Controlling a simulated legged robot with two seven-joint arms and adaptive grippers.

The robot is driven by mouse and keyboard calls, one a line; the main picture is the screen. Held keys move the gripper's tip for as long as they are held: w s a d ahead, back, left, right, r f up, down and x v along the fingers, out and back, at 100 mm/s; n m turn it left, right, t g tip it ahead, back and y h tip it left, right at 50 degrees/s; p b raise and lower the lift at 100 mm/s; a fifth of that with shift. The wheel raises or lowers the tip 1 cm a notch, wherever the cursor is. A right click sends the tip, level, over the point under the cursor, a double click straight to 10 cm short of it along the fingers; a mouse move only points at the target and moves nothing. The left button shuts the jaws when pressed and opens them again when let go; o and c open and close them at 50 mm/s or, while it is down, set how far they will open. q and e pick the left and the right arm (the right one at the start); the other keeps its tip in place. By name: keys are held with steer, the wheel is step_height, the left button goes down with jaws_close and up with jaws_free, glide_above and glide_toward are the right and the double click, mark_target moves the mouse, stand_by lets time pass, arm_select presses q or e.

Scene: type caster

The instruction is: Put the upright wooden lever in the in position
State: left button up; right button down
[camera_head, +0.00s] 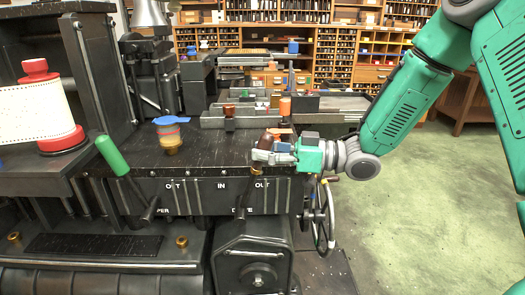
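The upright wooden lever (267,139) has a dark brown handle that shows just above and behind my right gripper. A brass collar and dark shaft show below the gripper, tilted up to the right from the front panel. The shaft passes between the IN label (221,186) and the right-hand OUT label (262,185), nearer that OUT. My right gripper (262,155) is at the handle, its fingers pointing left and overlapping it. The fingers are too small to tell whether they are shut on it. My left gripper is not in view.
A green-handled lever (112,155) leans at the left of the panel. A spoked handwheel (322,215) is at the right, below my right forearm. A red-and-white spool (47,112) stands at the far left. Open floor (430,200) lies to the right.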

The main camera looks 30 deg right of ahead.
steer(key=shift+w+a+r+p, duration=0.2)
steer(key=shift+r+p, duration=0.05)
steer(key=shift+p, duration=0.35)
steer(key=w+a+n+g+h+p, duration=0.1)
steer(key=w+a+g+h+p, duration=0.3)
steer(key=a+p, duration=0.5)
steer(key=w+h+p, duration=0.1)
steer(key=p, duration=0.3)
steer(key=shift+w+f+h+p, duration=0.15)
steer(key=shift+w+h+p, duration=0.15)
steer(key=shift+h+p, duration=0.1)
steer(key=c, duration=1.4)
jaws_free()
steer(key=shift+o, duration=0.9)
steer(key=shift+w+a+f, duration=0.1)
steer(key=shift+w+f, duration=0.1)
steer(key=shift+s+r, duration=0.1)
